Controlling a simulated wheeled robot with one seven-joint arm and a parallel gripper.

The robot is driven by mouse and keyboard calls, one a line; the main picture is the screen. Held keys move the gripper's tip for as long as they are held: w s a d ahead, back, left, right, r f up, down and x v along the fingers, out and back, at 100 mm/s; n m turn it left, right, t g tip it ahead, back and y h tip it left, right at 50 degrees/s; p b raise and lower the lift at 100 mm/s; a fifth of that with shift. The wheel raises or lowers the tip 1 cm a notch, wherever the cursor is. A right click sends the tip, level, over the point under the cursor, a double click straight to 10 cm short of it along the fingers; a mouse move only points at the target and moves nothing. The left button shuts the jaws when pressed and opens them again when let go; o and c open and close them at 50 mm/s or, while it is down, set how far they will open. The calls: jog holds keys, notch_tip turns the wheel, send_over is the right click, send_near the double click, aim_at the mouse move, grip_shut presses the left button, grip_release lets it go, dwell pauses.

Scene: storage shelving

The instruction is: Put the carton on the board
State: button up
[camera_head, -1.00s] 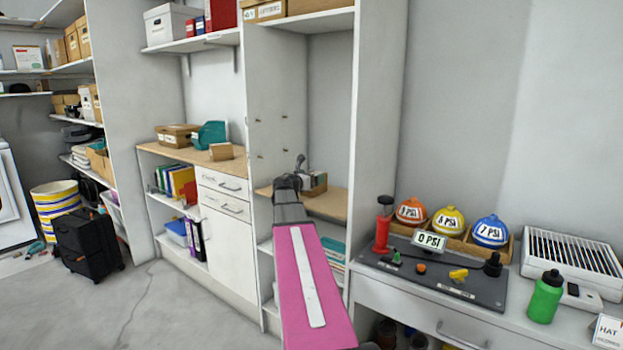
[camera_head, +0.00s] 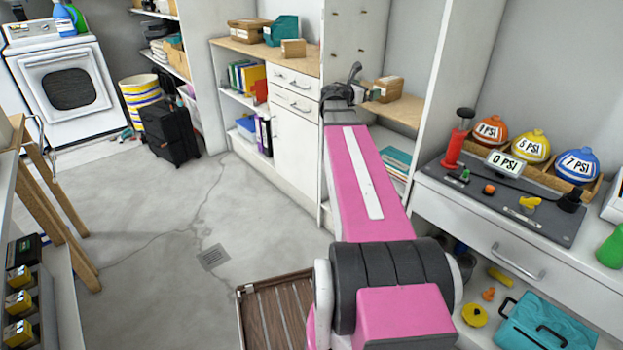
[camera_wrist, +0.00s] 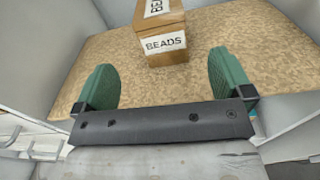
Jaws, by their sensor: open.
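A brown carton (camera_wrist: 164,38) with white BEADS labels sits on a tan speckled shelf board (camera_wrist: 235,38) in the wrist view. In the head view a small brown carton (camera_head: 388,89) stands on the tan board (camera_head: 408,112) of the narrow open bay, beside my gripper (camera_head: 354,76). In the wrist view my gripper (camera_wrist: 164,84) is open. Its two green fingers are spread wide, with nothing between them, and the carton is ahead of them. In the head view my arm hides part of the bay, and the fingers are too small to make out.
A wooden counter (camera_head: 240,46) to the left holds a box, a teal bin (camera_head: 281,30) and a small carton (camera_head: 293,48). White uprights flank the bay. A panel with pressure bulbs stands on the right bench.

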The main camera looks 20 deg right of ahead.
jog(key=s+a+f+m+g+y, duration=0.1)
jog(key=s+a+f+m+y, duration=0.2)
jog(key=f, duration=0.4)
jog(key=s+a+f+m+g+y, duration=0.1)
jog(key=a+f+m+y, duration=0.1)
jog(key=a+f+m, duration=0.4)
jog(key=s+a+f+m+g+y, duration=0.2)
jog(key=s+a+f+m+y, duration=0.3)
jog(key=s+a+f, duration=0.3)
jog(key=s+a+f+m+g+y, duration=0.2)
jog(key=s+a+f+m+y, duration=0.4)
jog(key=a+f, duration=0.8)
jog(key=shift+s+a+m+g, duration=0.3)
jog(key=shift+s+a+m, duration=0.6)
jog(key=shift+a, duration=0.25)
